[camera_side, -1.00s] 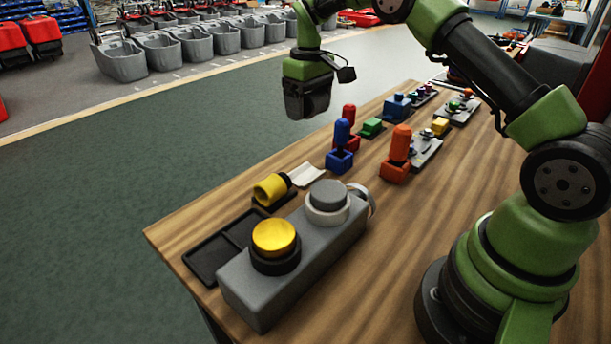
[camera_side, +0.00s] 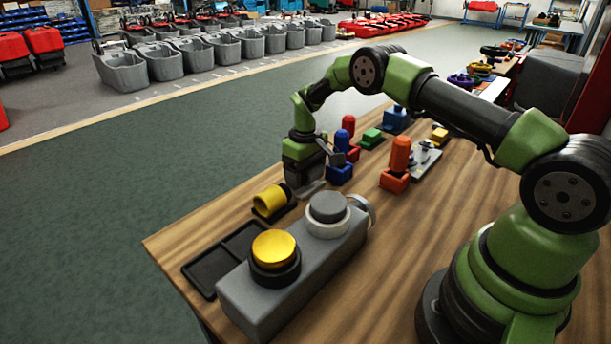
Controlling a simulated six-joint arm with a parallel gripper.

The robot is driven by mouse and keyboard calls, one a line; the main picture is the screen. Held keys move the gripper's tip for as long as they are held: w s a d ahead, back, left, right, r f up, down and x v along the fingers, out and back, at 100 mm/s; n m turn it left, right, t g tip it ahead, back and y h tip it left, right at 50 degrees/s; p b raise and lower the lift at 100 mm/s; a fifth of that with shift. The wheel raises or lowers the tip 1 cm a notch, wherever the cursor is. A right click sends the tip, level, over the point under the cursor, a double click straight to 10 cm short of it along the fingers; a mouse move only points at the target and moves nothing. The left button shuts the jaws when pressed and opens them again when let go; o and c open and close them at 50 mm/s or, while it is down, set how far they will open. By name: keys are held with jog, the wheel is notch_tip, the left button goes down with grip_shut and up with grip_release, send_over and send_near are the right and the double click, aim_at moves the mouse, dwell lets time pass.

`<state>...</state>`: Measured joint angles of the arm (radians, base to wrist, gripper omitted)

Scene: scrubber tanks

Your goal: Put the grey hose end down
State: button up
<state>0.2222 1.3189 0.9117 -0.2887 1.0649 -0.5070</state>
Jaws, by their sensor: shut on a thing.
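My gripper (camera_side: 303,178) points down just above the table, behind the grey-capped end of the grey block. It is shut on the grey hose end, which I can hardly make out against the dark jaws. A pale flat rest (camera_side: 313,189) shows at the foot of the gripper and is mostly covered by it. I cannot tell whether the hose end touches the rest. The yellow hose end (camera_side: 269,198) lies tilted in a black rest just left of my gripper.
The grey block (camera_side: 318,254) carries a yellow cap (camera_side: 273,247) and a grey cap (camera_side: 328,206). An empty black tray (camera_side: 207,272) lies at the table's left edge. Blue (camera_side: 341,172), red (camera_side: 349,124) and orange (camera_side: 396,178) pieces stand close on the right.

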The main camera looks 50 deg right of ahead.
jog(key=shift+f, duration=0.5)
jog(key=shift+f, duration=0.1)
jog(key=o, duration=0.7)
